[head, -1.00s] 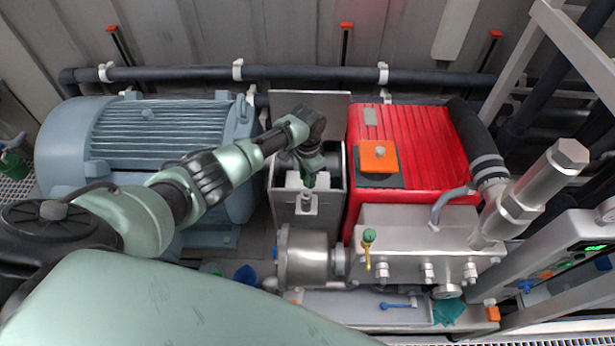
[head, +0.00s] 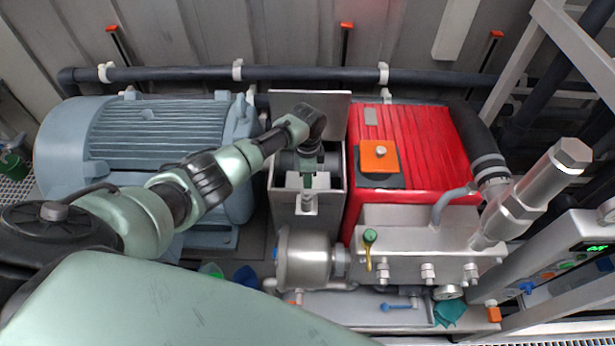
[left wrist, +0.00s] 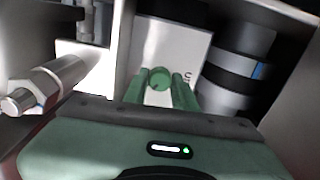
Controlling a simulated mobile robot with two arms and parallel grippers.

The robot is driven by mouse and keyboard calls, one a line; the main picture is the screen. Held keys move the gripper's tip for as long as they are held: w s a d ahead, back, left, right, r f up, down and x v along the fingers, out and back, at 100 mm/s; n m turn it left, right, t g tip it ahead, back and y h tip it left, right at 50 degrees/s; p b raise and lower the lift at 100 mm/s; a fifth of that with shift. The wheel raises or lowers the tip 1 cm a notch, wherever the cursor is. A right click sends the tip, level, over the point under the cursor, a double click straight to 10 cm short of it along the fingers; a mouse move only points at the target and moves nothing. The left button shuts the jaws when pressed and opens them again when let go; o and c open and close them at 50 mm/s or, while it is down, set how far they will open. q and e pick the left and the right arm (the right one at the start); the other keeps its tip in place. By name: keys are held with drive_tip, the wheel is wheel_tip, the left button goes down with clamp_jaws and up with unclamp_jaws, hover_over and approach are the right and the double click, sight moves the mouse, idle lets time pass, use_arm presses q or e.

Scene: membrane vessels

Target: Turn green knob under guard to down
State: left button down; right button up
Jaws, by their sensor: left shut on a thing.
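The green knob (left wrist: 160,78) shows in the left wrist view as a round green piece in front of a white plate with dark lettering. My left gripper (left wrist: 161,88) has its two green fingers on either side of the knob and is shut on it. In the head view my left gripper (head: 308,181) reaches down into the open-topped metal guard box (head: 338,197), whose raised lid (head: 318,101) stands behind it. The knob is hidden there by the gripper, and I cannot tell which way it points. My right gripper is not in view.
A blue-grey motor (head: 150,135) stands left of the guard and a red ribbed pump (head: 425,140) right of it. A metal block (head: 400,240) with a separate green-topped valve (head: 370,237) is in front. The guard walls leave little room around the gripper.

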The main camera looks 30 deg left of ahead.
use_arm(q)
drive_tip(key=shift+w, duration=0.1)
drive_tip(key=c, duration=1.1)
unclamp_jaws()
drive_tip(key=shift+r, duration=3.95)
